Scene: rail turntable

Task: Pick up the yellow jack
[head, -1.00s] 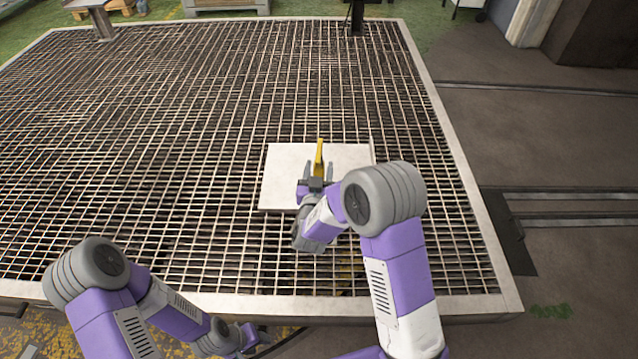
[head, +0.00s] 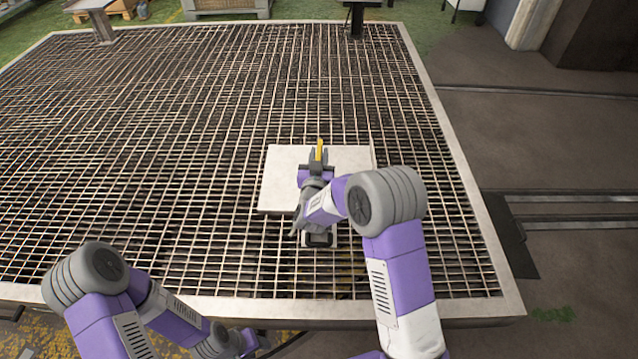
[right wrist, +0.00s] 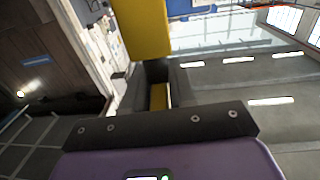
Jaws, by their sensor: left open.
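The yellow jack (head: 320,147) shows as a narrow upright strip over the far part of a white square plate (head: 283,180). My right gripper (head: 318,157) has its dark fingers close on both sides of it and looks shut on it. Its lower part is hidden behind the gripper, and I cannot tell whether it touches the plate. In the right wrist view the yellow jack (right wrist: 143,28) fills the top middle, with a yellow bit between the dark fingers. My left gripper (head: 250,340) is low at the front edge, small and partly cut off, open and apart from the jack.
The plate lies on a wide metal grating (head: 180,150) with a pale rim (head: 455,150). A dark post (head: 356,20) stands at the far edge. Rails (head: 570,222) run along the floor at right.

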